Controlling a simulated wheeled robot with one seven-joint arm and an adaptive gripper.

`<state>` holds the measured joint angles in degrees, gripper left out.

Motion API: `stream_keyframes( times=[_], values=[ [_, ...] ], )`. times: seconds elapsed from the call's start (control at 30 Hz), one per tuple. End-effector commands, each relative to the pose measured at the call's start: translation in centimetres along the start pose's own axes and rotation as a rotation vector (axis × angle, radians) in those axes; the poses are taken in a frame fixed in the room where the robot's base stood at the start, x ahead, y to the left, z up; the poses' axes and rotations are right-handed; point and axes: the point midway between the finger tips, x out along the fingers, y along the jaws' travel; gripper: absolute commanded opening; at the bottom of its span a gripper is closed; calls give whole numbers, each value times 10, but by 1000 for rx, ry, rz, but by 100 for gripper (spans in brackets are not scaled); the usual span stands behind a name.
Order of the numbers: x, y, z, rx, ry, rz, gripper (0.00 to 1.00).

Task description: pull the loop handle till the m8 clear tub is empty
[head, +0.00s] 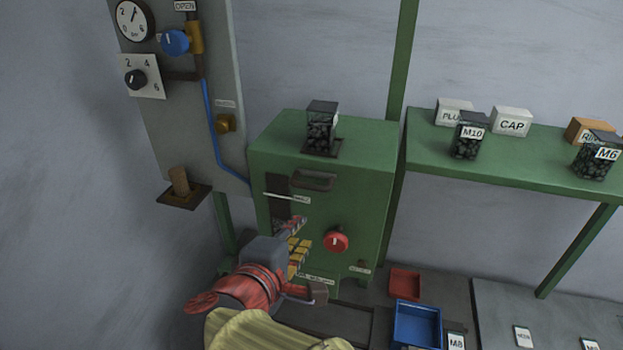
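A clear tub (321,128) filled with dark pieces stands on top of the green machine (375,185); no M8 label on it is readable. A dark loop-shaped handle (313,181) is on the machine's front, near the top edge, below the tub. My gripper (307,259) is in front of the machine's lower left, below the handle and apart from it. Its two fingers look spread wide, one higher and one lower, with nothing visible held. It partly hides yellow parts (298,248) and the lower front of the machine.
A red knob (336,239) sits on the machine's front. A grey panel (180,110) with gauge and valves stands left. The green shelf (530,150) at right holds M10 (468,136) and M6 (596,158) tubs. Red (405,283) and blue (416,325) trays lie lower right.

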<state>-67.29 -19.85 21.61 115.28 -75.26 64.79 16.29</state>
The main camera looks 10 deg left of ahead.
Motion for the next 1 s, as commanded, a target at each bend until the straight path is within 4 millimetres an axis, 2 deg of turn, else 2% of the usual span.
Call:
stream_keyframes(
  times=[0.1,0.23,0.43,0.8,1.0],
  values=[
    [-3,41,-7,17,11,126,27],
    [-6,62,-6,42,12,201,27],
    [9,65,-4,66,5,197,27],
    [60,75,-4,65,5,195,27],
    [70,77,-4,66,8,195,27]
  ],
)
